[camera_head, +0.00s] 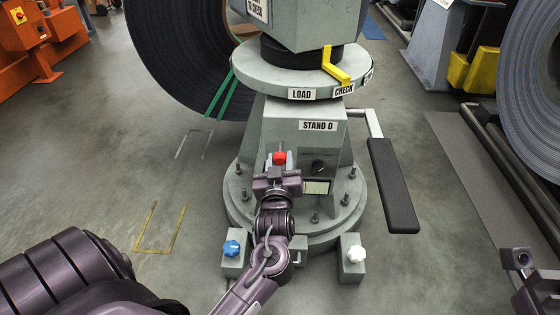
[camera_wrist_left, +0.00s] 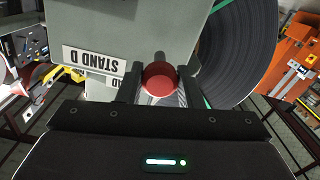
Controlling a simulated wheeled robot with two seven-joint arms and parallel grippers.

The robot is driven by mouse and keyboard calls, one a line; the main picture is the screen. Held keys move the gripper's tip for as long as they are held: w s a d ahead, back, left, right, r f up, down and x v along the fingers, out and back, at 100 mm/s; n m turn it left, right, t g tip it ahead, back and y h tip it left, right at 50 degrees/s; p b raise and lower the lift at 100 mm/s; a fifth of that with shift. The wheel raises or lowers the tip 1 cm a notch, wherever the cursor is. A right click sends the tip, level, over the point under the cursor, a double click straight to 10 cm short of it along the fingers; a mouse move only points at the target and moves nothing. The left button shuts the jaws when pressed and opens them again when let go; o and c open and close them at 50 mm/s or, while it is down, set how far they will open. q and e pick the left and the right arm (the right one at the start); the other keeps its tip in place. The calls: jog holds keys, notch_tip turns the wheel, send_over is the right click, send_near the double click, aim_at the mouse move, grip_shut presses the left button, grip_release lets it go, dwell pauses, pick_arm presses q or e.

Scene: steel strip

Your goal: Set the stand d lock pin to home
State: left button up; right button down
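Stand D (camera_head: 322,150) is a grey-green pedestal with a "STAND D" label. The stand's lock pin has a red knob (camera_head: 279,158) at the left of its front face. My left gripper (camera_head: 279,166) is at this knob, with one finger on each side. In the left wrist view the red knob (camera_wrist_left: 159,79) sits between the two dark fingers (camera_wrist_left: 159,88) and nearly fills the space. Whether the fingers press on it is unclear. The pin's shaft is mostly hidden. A yellow pointer (camera_head: 336,68) above stands near the "CHECK" label, right of "LOAD".
A black-padded lever (camera_head: 392,185) hangs at the stand's right. Blue (camera_head: 231,248) and white (camera_head: 356,254) knobs sit on blocks at its base. A dark coil (camera_head: 190,60) is behind left and another coil (camera_head: 530,90) at right. Floor is clear at left.

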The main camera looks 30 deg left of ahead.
aim_at(281, 151)
pick_arm(q)
grip_shut()
jog(key=x, duration=0.4)
jog(key=shift+r+p, duration=0.1)
jog(key=shift+p, duration=0.2)
jog(key=shift+w+a, duration=0.1)
jog(key=o, duration=0.6)
grip_release()
jog(key=shift+c, duration=0.2)
jog(key=o, duration=0.3)
jog(key=shift+w, duration=0.15)
